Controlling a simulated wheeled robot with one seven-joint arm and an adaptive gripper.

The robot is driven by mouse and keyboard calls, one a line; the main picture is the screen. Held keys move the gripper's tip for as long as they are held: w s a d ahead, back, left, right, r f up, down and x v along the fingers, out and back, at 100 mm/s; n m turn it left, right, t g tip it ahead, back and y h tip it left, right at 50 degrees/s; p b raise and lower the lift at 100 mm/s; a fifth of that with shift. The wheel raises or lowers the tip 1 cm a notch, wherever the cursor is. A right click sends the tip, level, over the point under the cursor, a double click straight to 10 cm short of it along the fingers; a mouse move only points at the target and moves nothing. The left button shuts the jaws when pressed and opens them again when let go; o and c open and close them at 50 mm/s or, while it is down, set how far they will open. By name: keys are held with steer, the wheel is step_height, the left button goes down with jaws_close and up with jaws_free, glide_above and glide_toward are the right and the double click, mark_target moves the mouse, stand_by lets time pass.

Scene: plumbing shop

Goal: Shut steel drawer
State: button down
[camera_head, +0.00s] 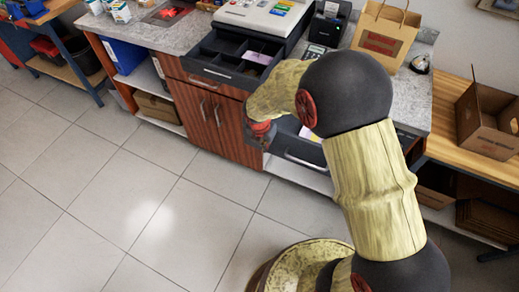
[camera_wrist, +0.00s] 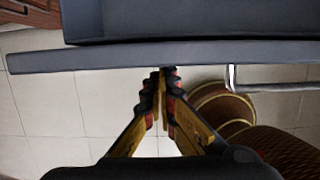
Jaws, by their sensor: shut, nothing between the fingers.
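The steel drawer (camera_head: 304,152) is dark grey with a bar handle. It stands pulled out below the counter, partly hidden behind my arm in the head view. In the wrist view its grey front panel (camera_wrist: 110,56) crosses the top, with the open box behind it and the bright handle (camera_wrist: 232,78) to the right. My gripper (camera_head: 262,138) is at the drawer's left front end in the head view. In the wrist view my gripper (camera_wrist: 162,76) is shut and empty, its tips at the outer face of the front panel. I cannot tell whether they touch it.
An open black cash drawer (camera_head: 232,62) sits on the counter above. Wooden cabinet doors (camera_head: 208,112) are left of the steel drawer. A wooden bench with a cardboard box (camera_head: 488,122) stands at the right. The tiled floor (camera_head: 150,200) in front is clear.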

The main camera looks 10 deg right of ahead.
steer(key=w+d+p, duration=0.3)
steer(key=w+d, duration=0.1)
steer(key=w, duration=0.1)
steer(key=w+d+p, duration=0.3)
steer(key=w+d, duration=0.1)
steer(key=w, duration=0.2)
steer(key=w+d+p, duration=0.3)
steer(key=w+d, duration=0.1)
steer(key=w, duration=0.2)
steer(key=shift+d+p, duration=0.15)
steer(key=shift+p, duration=0.25)
steer(key=shift+w, duration=0.1)
steer(key=shift+r, duration=0.1)
